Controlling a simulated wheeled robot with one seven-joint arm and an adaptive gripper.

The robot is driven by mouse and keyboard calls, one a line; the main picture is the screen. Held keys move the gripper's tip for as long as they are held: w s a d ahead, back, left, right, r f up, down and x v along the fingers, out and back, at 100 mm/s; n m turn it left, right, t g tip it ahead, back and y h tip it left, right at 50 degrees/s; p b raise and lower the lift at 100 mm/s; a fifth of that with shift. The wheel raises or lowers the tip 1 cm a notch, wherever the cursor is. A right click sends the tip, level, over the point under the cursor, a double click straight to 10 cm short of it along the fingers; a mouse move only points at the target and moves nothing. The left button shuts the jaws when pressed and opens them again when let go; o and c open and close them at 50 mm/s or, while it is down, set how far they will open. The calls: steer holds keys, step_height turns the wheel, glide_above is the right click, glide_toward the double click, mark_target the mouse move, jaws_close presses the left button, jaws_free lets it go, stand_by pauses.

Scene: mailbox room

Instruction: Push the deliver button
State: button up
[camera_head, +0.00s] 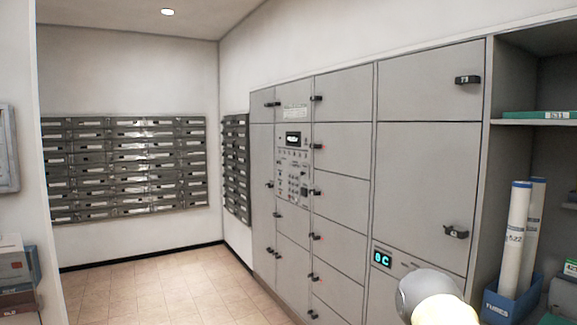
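A control panel (293,167) is set in the grey locker wall (345,178), near its far end. The panel has a dark display (293,139) at the top and rows of small buttons and a keypad (293,180) below it. The labels are too small to read, so I cannot tell which one is the deliver button. Part of my own arm shows at the bottom edge, right of centre, in front of the lockers. My gripper is not visible, and nothing of mine touches the panel.
Black handles, including one on locker 73 (467,80), stick out. A blue bin (512,303) holds tubes (516,235) at right. Boxes (14,262) are at left. Tiled floor (165,290) is clear before the mailboxes (125,168).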

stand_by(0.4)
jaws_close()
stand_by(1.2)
